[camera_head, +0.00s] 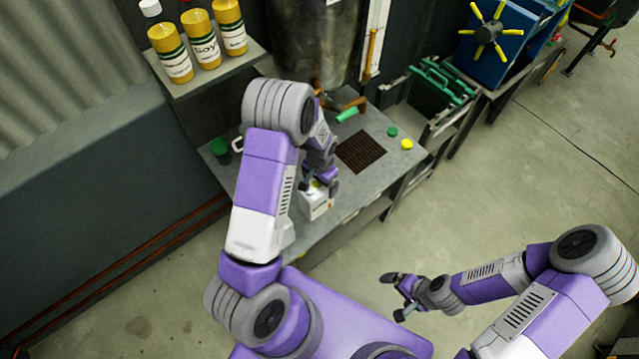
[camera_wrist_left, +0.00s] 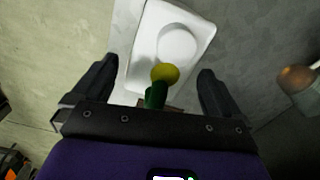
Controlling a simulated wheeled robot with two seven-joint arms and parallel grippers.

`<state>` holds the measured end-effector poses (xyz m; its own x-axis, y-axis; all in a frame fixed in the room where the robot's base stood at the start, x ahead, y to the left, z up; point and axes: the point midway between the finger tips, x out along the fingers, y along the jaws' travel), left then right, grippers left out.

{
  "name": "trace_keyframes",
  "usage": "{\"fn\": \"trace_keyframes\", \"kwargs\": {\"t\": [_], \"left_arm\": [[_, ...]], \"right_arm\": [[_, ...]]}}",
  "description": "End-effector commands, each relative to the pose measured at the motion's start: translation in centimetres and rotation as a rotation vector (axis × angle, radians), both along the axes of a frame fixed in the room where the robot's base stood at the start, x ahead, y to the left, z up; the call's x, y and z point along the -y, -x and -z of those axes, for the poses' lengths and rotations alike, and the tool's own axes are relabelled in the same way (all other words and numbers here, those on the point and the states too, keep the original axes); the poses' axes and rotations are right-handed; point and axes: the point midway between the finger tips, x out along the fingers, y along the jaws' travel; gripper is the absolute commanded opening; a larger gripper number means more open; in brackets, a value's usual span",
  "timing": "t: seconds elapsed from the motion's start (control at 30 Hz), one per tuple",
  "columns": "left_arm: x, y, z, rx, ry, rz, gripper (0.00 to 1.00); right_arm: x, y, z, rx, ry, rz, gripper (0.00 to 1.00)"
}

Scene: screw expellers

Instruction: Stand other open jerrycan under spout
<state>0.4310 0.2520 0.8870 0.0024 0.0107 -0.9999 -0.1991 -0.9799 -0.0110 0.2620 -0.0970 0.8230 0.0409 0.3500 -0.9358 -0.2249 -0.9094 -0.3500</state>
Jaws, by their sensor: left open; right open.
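A white jerrycan (camera_head: 316,205) stands near the front edge of the grey metal table, under my left gripper (camera_head: 321,180). In the left wrist view the white jerrycan (camera_wrist_left: 140,62) shows from above, with a round pale feature on its top. My left gripper (camera_wrist_left: 156,70) is open, its fingers to either side of the near part of the can. A yellow and green piece (camera_wrist_left: 160,85) shows between the fingers; whether it belongs to the can is unclear. The spout under the big metal tank (camera_head: 318,45) is largely hidden by my left arm. My right gripper (camera_head: 400,294) is open and empty over the floor.
A dark grate (camera_head: 362,152) lies in the tabletop. A green cap (camera_head: 392,131) and a yellow cap (camera_head: 407,144) lie right of it. A green handle (camera_head: 347,115) sticks out by the tank. A green-topped container (camera_head: 221,150) stands at the left. Yellow bottles (camera_head: 202,40) stand on a shelf.

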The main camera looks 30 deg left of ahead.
Motion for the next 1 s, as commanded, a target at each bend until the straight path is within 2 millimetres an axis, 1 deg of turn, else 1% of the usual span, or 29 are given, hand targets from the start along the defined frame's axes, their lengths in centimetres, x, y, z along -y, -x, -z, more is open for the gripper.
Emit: {"fn": "trace_keyframes", "kwargs": {"t": [0.03, 0.3, 0.4, 0.5, 0.67, 1.0], "left_arm": [[0.0, -0.1, -1.1, 0.006, 0.0, 0.001, 1.0], [0.1, -0.1, -7.1, 0.005, 0.0, 0.001, 1.0], [0.1, 0.0, -8.7, 0.003, 0.001, 0.001, 1.0], [0.1, 0.0, -9.9, 0.001, 0.0, 0.0, 1.0], [0.1, 0.1, -10.7, 0.0, 0.0, 0.001, 1.0], [0.1, 0.1, -10.7, -0.001, 0.0, 0.001, 1.0]], "right_arm": [[0.0, 0.0, -0.1, 0.0, 0.0, 0.0, 1.0], [0.0, 0.0, -0.4, 0.0, 0.0, 0.0, 1.0], [0.0, 0.0, -0.5, 0.0, 0.0, 0.0, 1.0], [0.0, 0.0, -0.5, 0.0, 0.0, 0.0, 1.0], [0.0, 0.0, -0.5, 0.0, 0.0, 0.0, 1.0], [0.0, 0.0, -0.5, 0.0, 0.0, 0.0, 1.0]]}}
